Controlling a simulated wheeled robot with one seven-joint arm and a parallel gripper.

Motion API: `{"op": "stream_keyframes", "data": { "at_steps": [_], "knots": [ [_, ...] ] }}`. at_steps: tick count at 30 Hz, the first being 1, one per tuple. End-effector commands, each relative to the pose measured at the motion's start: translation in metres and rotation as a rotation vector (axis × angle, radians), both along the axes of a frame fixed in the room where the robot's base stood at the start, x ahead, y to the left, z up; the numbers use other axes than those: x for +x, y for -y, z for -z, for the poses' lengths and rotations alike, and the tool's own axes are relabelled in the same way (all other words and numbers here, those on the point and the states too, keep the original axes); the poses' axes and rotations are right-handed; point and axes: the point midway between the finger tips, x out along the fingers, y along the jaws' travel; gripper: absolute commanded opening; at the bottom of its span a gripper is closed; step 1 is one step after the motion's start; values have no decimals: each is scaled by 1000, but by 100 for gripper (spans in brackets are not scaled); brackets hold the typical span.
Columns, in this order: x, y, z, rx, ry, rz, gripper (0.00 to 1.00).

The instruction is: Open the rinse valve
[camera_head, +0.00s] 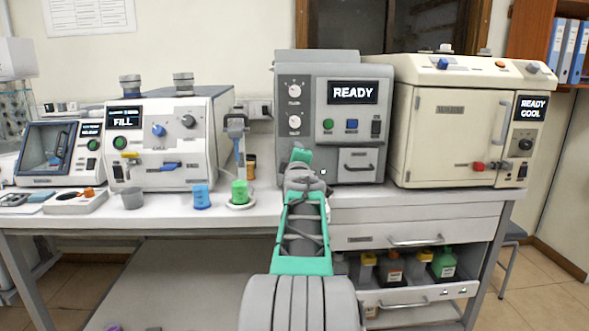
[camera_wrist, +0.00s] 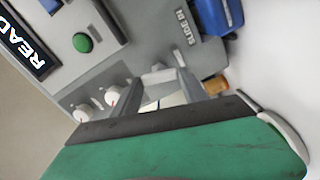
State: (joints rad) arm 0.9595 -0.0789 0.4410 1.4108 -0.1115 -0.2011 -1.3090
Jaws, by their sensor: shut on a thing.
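I cannot make out a label that names the rinse valve. Handles that could be valves are a yellow lever (camera_head: 131,155) and a blue lever (camera_head: 171,165) on the white FILL machine (camera_head: 185,130), and a red handle (camera_head: 479,166) on the cream cabinet. My gripper (camera_wrist: 165,92) is in front of the lower left of the grey READY machine (camera_head: 308,75), away from these handles. Its grey fingers are shut on a small pale thing (camera_wrist: 172,101), mostly hidden by my wrist. In the head view my own arm hides the fingertips.
A blue cup (camera_head: 202,197), a grey cup (camera_head: 132,198) and a green cup (camera_head: 239,192) stand on the bench left of my arm. An amber bottle (camera_head: 251,166) stands behind. The cream cabinet (camera_head: 450,125) is at right. Bench front between grey cup and blue cup is clear.

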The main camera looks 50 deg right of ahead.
Motion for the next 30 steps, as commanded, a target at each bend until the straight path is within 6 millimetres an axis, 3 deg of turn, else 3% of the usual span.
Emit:
{"op": "stream_keyframes", "data": {
  "at_steps": [12,30],
  "knots": [
    [0,0,4,-162,-187,-1,10],
    [0,0,2,-198,-227,0,10]
  ]
}}
